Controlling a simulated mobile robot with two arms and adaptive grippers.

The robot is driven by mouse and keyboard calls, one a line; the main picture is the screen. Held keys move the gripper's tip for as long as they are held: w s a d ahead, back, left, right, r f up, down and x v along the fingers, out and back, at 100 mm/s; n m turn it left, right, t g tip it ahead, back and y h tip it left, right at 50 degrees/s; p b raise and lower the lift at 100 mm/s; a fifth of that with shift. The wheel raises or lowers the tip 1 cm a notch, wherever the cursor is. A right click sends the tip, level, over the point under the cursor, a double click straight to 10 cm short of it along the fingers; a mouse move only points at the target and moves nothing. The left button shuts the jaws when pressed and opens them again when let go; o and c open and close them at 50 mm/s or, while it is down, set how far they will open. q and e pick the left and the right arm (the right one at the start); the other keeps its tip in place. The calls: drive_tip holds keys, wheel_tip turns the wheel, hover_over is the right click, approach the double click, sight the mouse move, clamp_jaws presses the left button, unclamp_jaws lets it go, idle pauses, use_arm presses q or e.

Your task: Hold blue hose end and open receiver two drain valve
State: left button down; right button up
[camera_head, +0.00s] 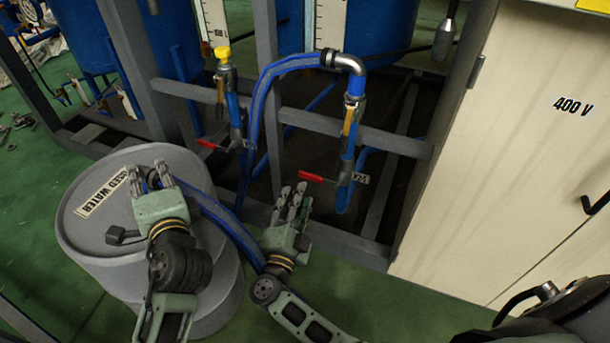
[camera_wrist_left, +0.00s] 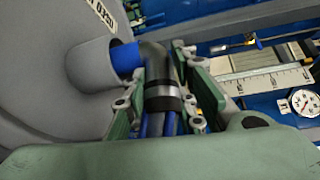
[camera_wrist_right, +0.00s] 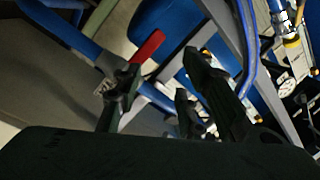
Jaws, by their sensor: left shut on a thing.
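My left gripper (camera_head: 152,178) is shut on the blue hose end at the drum's top. In the left wrist view its fingers close around the dark collar of the hose end (camera_wrist_left: 160,95), whose bend meets a blue fitting (camera_wrist_left: 126,60) at the drum port. The blue hose (camera_head: 228,222) runs away from the drum to the right. My right gripper (camera_head: 295,192) is open, just below the red handle (camera_head: 311,178) of the right drain valve. In the right wrist view this red handle (camera_wrist_right: 149,46) shows beyond the spread fingers; contact cannot be told. Another red-handled valve (camera_head: 208,144) is to the left.
The grey used-water drum (camera_head: 100,245) stands at the left. Grey frame beams (camera_head: 390,142) cross in front of the blue tanks (camera_head: 385,25). A cream 400 V cabinet (camera_head: 520,150) closes off the right. Green floor is visible around the drum.

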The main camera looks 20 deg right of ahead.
drive_tip(key=d+n+t+y, duration=0.2)
drive_tip(key=n, duration=0.6)
drive_tip(key=n+y, duration=0.9)
drive_tip(key=n, duration=1.9)
approach(312, 179)
drive_tip(key=w, duration=1.1)
drive_tip(key=shift+f, duration=0.15)
clamp_jaws()
